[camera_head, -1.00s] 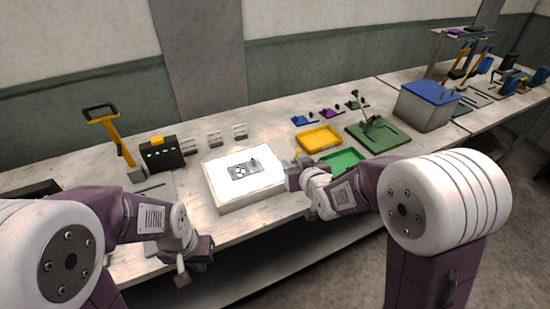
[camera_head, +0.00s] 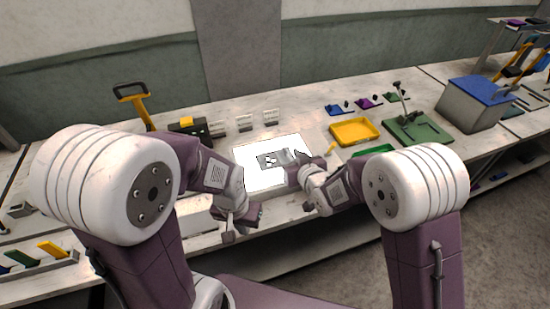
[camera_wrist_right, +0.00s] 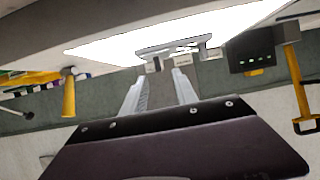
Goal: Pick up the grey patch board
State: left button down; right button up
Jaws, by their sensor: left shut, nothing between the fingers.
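The grey patch board (camera_head: 268,160) lies on the bright white light panel (camera_head: 248,182) in the head view, with small light and dark marks on its face. It also shows near the top of the right wrist view (camera_wrist_right: 160,43). My right gripper (camera_head: 302,157) is at the board's right side, over the panel's right part. Its two fingers stand apart in the right wrist view (camera_wrist_right: 160,76), with nothing seen between them; contact with the board cannot be told. My left gripper (camera_head: 236,228) is shut and empty, in front of the panel's near edge.
A yellow tray (camera_head: 354,131) and a partly hidden green tray (camera_head: 372,150) lie right of the panel. A green base with a lever (camera_head: 418,131) and a blue-lidded grey box (camera_head: 474,103) stand further right. A black box (camera_head: 187,126) and small white blocks (camera_head: 245,122) stand behind.

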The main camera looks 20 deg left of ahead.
aim_at(286, 152)
jog(key=x, duration=0.5)
jog(key=shift+w+a+f+p, duration=0.15)
jog(key=shift+w+f+p, duration=0.15)
jog(key=shift+p, duration=0.1)
jog(key=shift+s, duration=0.15)
jog(key=c, duration=0.3)
grip_shut()
